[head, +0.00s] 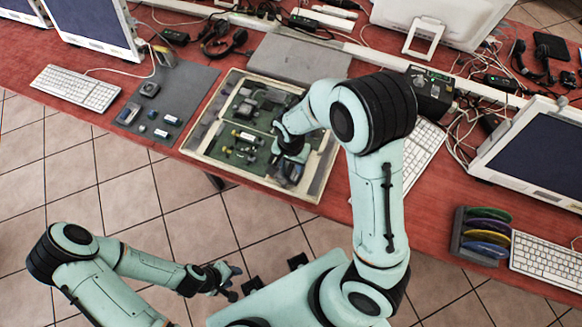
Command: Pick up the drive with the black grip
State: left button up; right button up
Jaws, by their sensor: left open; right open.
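A shallow cream-rimmed tray (228,175) with a green inside sits on the red table and holds several small parts. A yellow-ended part (243,135) and other small pieces lie in its middle, and dark parts lie toward its back. I cannot tell for sure which piece is the drive with the black grip. My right gripper (291,173) is open, low over the right front part of the tray, and its fingers and wrist hide what is under them. My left gripper (234,284) is open and empty, in front of the table over the tiled floor.
A dark grey mat (190,85) left of the tray holds several small items. A keyboard (76,88) and monitor (95,18) stand further left. A grey slab (298,58) lies behind the tray. A rack of coloured discs (482,234) stands at the right. Cables clutter the back.

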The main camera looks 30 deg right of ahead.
jog(key=shift+f, duration=0.2)
grip_shut()
jog(key=shift+r, duration=0.1)
